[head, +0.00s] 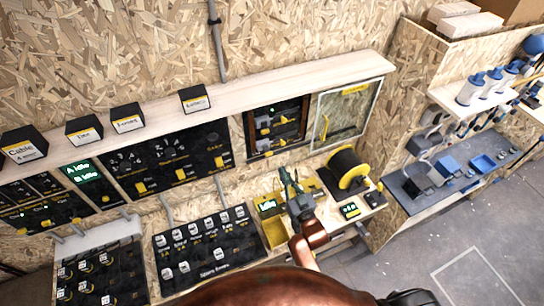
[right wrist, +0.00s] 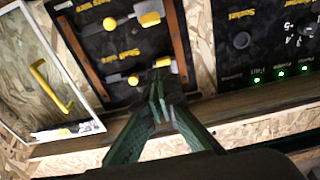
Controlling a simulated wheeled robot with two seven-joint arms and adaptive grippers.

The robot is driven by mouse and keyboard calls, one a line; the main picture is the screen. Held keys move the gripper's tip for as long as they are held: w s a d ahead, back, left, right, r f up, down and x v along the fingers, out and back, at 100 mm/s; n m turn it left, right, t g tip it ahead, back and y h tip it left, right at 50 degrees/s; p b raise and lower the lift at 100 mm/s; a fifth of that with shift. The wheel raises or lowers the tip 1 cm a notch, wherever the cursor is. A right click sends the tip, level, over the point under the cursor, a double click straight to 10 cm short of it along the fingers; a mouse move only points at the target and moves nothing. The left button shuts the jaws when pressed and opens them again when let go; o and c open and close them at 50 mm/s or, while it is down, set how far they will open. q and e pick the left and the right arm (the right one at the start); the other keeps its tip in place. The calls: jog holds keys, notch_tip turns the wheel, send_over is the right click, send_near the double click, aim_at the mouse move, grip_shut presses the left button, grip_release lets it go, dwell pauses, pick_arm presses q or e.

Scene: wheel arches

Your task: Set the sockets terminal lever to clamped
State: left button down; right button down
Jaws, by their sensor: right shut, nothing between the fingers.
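The terminal panel (head: 260,143) is a black board in a wooden frame on the wall, with two grey levers and yellow parts. In the right wrist view it appears turned around; one lever (right wrist: 122,23) crosses its upper part and another (right wrist: 118,79) its lower part, each with yellow pieces. The labels are too blurred to tell surely which lever is the sockets one. My right gripper (head: 290,180) has green fingers, shut and empty, in front of the wall. In the right wrist view the fingertips (right wrist: 157,84) overlap the lower lever's end; contact cannot be told.
A framed clear panel with a yellow handle (head: 325,126) is right of the terminal panel. A black and yellow cable reel (head: 348,168) and yellow tray (head: 275,233) stand near my right arm. A wooden shelf (head: 300,82) runs above the panels. Black dial panels fill the left.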

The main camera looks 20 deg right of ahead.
aim_at(267, 151)
jog(key=shift+w, duration=0.1)
